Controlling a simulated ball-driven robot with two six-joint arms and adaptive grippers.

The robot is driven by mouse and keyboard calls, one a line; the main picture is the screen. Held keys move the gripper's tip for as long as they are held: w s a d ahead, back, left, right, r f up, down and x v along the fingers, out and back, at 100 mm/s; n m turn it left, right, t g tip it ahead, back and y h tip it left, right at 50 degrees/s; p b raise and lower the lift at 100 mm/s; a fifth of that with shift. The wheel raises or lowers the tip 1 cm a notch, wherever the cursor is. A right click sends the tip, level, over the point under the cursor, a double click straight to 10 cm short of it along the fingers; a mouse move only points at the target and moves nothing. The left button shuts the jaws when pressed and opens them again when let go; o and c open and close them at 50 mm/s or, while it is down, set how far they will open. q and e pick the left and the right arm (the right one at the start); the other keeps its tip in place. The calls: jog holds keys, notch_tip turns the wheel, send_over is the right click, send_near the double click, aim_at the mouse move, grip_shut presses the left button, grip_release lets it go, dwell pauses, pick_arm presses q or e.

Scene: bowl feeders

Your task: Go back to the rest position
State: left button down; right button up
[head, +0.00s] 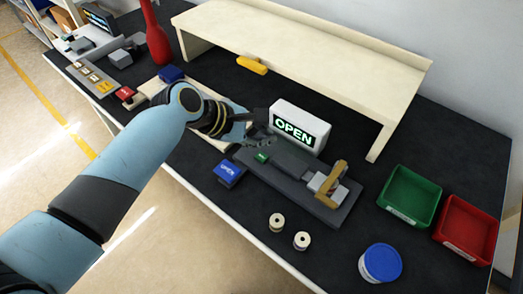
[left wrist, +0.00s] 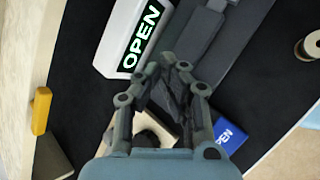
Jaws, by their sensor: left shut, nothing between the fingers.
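My left gripper (head: 262,128) reaches over the black table in the head view, beside the white box with the lit OPEN sign (head: 300,126). In the left wrist view the gripper (left wrist: 172,66) has its fingertips together with nothing between them. The OPEN sign box (left wrist: 132,38) stands left of the fingertips there. A grey fixture (head: 295,175) lies just past the gripper in the head view. It also shows in the left wrist view (left wrist: 203,32). My right gripper is not in view.
A blue block (head: 229,172) sits near the fixture. Two spools (head: 277,222), a blue-lidded tub (head: 380,262), a green bin (head: 409,196) and a red bin (head: 466,229) stand to the right. A cream shelf (head: 310,45) spans the back. A red bottle (head: 155,38) stands back left.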

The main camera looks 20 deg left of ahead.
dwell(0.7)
pick_arm(q)
jog(key=shift+s, duration=0.2)
jog(key=s+a+r+m+g+y, duration=0.1)
jog(key=s+a+r+m+y, duration=0.1)
jog(key=s+a+r+m, duration=0.45)
jog(key=s+a+r+m+g+y, duration=0.1)
jog(key=s+a+m+y, duration=0.2)
jog(key=s+m, duration=0.45)
jog(key=s+a+r+m+g+y, duration=0.15)
jog(key=s+a+r+m, duration=0.3)
jog(key=s, duration=0.55)
notch_tip(320, 180, down, 39)
jog(key=s+a+b, duration=0.3)
jog(key=b, duration=0.7)
jog(key=s+f+g+b, duration=0.2)
jog(key=s+f+b, duration=0.4)
jog(key=s+f, duration=1.1)
notch_tip(320, 180, down, 4)
jog(key=shift+a+r+y+b, duration=0.15)
jog(key=shift+r+y+b, duration=0.05)
jog(key=shift+y+b, duration=0.2)
